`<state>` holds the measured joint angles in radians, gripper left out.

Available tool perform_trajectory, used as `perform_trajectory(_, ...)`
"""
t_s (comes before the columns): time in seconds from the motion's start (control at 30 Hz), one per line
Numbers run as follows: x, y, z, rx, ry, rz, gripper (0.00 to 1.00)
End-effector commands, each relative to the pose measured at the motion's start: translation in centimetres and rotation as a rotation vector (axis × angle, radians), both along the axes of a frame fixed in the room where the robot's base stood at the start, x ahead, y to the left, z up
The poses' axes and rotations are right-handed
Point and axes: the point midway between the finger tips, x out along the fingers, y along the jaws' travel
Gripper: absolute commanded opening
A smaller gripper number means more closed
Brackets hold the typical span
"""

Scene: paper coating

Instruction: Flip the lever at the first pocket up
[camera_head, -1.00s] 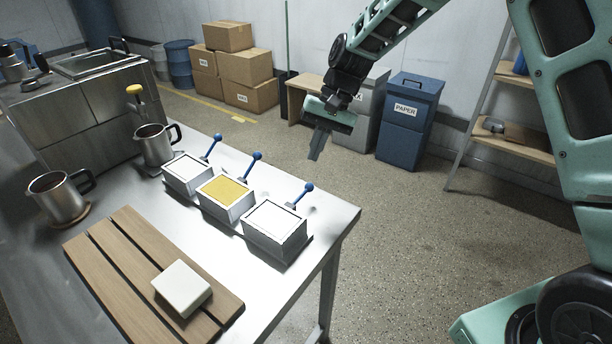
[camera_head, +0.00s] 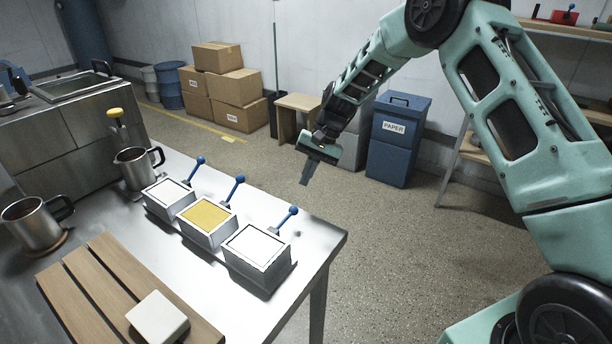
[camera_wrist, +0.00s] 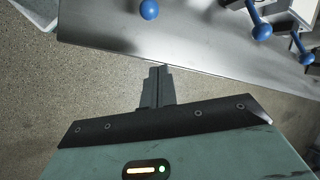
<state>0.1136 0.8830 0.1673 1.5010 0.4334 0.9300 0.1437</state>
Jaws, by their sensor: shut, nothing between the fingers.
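Three white box-shaped pockets stand in a row on the metal table in the head view: a left one (camera_head: 169,193), a middle one with a yellow top (camera_head: 207,220) and a right one (camera_head: 257,249). Each has a blue ball-tipped lever behind it: left lever (camera_head: 197,166), middle lever (camera_head: 236,186), right lever (camera_head: 287,216). All three levers slant up and to the right. My gripper (camera_head: 304,184) is shut and empty, pointing down beyond the table's far edge, apart from the levers. In the wrist view, its fingertips (camera_wrist: 158,69) lie near the table edge, with blue knobs (camera_wrist: 149,9) beyond.
The metal table (camera_head: 320,240) also bears two steel jugs (camera_head: 136,167) (camera_head: 36,222), a slatted wooden board (camera_head: 92,282) and a pale block (camera_head: 158,318). A blue paper bin (camera_head: 396,140) and cardboard boxes (camera_head: 237,100) stand behind.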

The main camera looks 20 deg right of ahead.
Motion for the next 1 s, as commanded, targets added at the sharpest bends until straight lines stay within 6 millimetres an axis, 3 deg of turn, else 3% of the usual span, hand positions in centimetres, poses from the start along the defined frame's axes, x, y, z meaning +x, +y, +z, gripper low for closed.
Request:
perform_trajectory(0.37, -0.9, 3.6, -6.6, 0.001, 0.004, 0.001, 0.00)
perform_trajectory(0.43, -1.9, 3.7, -5.2, 0.001, 0.000, 0.000, 0.00)
perform_trajectory(0.63, -3.7, 4.0, -4.4, 0.000, 0.001, -0.001, 0.00)
perform_trajectory(1.0, -4.0, 4.1, -4.2, 0.001, 0.000, -0.001, 0.00)
